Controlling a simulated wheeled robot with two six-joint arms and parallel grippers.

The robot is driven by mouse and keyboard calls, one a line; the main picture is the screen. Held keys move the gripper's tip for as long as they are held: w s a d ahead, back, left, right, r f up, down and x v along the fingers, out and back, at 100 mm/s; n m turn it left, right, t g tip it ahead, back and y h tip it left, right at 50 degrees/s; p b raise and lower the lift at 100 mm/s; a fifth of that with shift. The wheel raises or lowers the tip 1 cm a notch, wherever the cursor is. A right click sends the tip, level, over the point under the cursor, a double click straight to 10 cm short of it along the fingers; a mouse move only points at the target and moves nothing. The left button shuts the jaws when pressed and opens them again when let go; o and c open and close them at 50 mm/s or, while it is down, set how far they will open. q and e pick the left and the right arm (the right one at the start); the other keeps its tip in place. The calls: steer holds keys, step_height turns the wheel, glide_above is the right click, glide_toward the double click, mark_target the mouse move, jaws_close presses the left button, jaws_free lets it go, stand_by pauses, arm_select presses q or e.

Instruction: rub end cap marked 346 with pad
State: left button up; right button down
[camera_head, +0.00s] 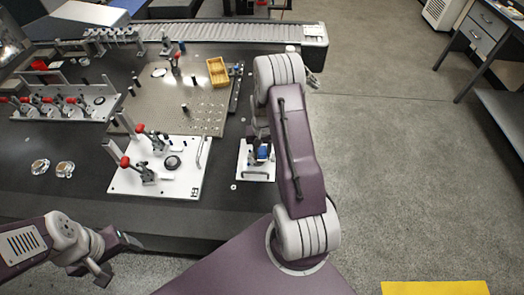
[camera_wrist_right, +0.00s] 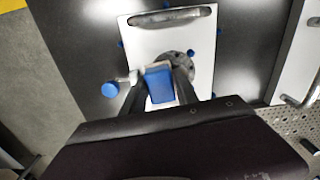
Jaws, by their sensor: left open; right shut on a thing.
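My right gripper (camera_wrist_right: 160,88) is shut on a blue block, which looks like the pad (camera_wrist_right: 160,83). It holds the pad over a white plate (camera_wrist_right: 145,42); whether the pad touches anything there is unclear. A round grey metal part (camera_wrist_right: 190,62) on this plate is partly hidden behind the pad and fingers; it may be the end cap, but no 346 marking can be read. In the head view the pad (camera_head: 263,152) shows beside my right arm, above the white plate (camera_head: 257,174). My left gripper (camera_head: 118,258) is open and empty, in front of the table's near edge.
A white fixture plate (camera_head: 130,182) with red-handled clamps stands left of the small plate. Two round metal parts (camera_head: 40,166) (camera_head: 65,169) lie on the dark table at left. A yellow bin (camera_head: 218,72) sits on the perforated plate (camera_head: 160,95). A blue knob (camera_wrist_right: 110,90) projects beside the small plate.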

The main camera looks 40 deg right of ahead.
step_height(320, 180, up, 4)
steer(key=shift+w+a+f+p, duration=0.1)
steer(key=shift+w+p, duration=0.05)
steer(key=shift+p, duration=0.9)
step_height(320, 180, up, 4)
steer(key=p, duration=0.3)
steer(key=shift+r+p, duration=0.25)
steer(key=shift+p, duration=0.15)
